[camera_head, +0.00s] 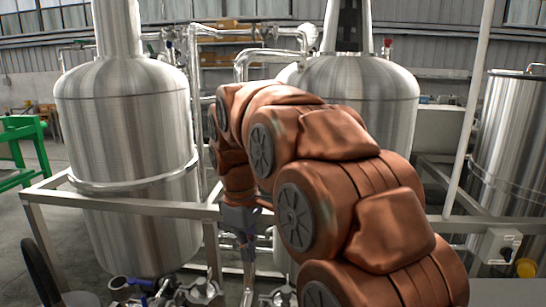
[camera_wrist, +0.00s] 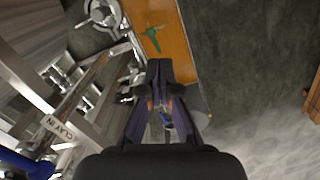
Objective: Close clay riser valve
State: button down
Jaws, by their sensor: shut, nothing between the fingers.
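My gripper (camera_wrist: 162,75) points down and away in the wrist view, with its dark fingertips together and nothing held. In the head view my gripper (camera_head: 248,268) hangs in front of the frame between the two tanks. A pipe label (camera_wrist: 58,130) reading "CLAY IN" lies left of my gripper in the wrist view. A blue part (camera_wrist: 25,163), perhaps a valve handle, is at the lower left edge. I cannot tell which part is the clay riser valve.
Steel tanks stand left (camera_head: 125,130) and behind my arm (camera_head: 365,95). A steel rail (camera_head: 130,205) crosses in front. Valves with a blue handle (camera_head: 130,283) sit low. In the wrist view, pipes crowd the left, an orange panel (camera_wrist: 170,45) lies ahead, and open floor (camera_wrist: 260,80) is right.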

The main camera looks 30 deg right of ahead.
jog(key=w+d+r+n+t+p, duration=0.1)
jog(key=w+d+r+p, duration=0.35)
jog(key=r, duration=0.25)
jog(key=w+d+r+n+h+p, duration=0.1)
jog(key=w+d+r+n+p, duration=0.15)
jog(key=w+d+r, duration=0.35)
jog(key=w+d+r+t+p, duration=0.1)
jog(key=w+d+r+p, duration=0.2)
jog(key=r, duration=0.6)
jog(key=shift+w+d+f+b, duration=0.15)
jog(key=shift+d+f+b, duration=0.2)
jog(key=shift+f, duration=2)
jog(key=shift+w+d+f+b, duration=0.15)
jog(key=shift+d+f, duration=0.3)
jog(key=shift+f, duration=1.85)
jog(key=shift+w+d+f+b, duration=0.15)
jog(key=shift+d+f+b, duration=0.2)
jog(key=shift+f, duration=2)
jog(key=shift+d, duration=0.1)
jog(key=shift+s+f+b, duration=0.1)
jog(key=shift+f+b, duration=0.4)
jog(key=shift+f, duration=0.4)
